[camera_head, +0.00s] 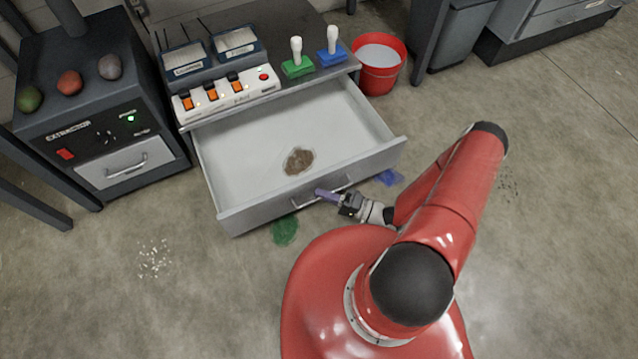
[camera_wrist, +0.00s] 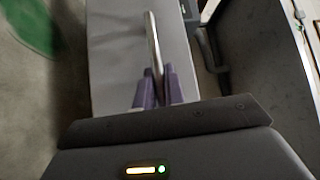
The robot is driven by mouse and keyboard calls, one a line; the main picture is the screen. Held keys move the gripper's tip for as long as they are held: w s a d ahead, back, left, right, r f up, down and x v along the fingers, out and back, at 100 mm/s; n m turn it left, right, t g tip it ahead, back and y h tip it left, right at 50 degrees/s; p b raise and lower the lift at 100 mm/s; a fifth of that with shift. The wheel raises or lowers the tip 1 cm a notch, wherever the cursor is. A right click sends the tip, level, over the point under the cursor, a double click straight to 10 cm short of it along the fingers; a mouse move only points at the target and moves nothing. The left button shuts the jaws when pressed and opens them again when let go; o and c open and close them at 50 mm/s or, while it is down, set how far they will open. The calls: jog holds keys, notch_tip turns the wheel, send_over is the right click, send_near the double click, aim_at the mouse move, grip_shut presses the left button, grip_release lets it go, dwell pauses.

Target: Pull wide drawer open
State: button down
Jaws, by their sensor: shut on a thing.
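The wide drawer (camera_head: 226,216) is a grey drawer pulled well out from under the dark bench in the head view. A brown patch (camera_head: 298,161) lies on its pale floor. Its front also shows in the wrist view (camera_wrist: 112,60). A thin metal bar handle (camera_head: 304,201) runs along the drawer front. My gripper (camera_head: 322,194) is at the handle, its purple fingers shut on the bar. In the wrist view the fingers (camera_wrist: 157,90) sit on both sides of the handle (camera_wrist: 153,45).
Switches and trays stand on the bench top (camera_head: 268,15). A dark cabinet (camera_head: 95,115) with colored lumps on top stands to the left. A red bucket (camera_head: 380,62) is right of the bench. Green (camera_head: 285,230) and blue (camera_head: 389,178) patches lie on the floor. Floor at front left is mostly clear.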

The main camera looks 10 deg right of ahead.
jog(key=shift+s, duration=0.15)
jog(key=c, duration=1.5)
grip_release()
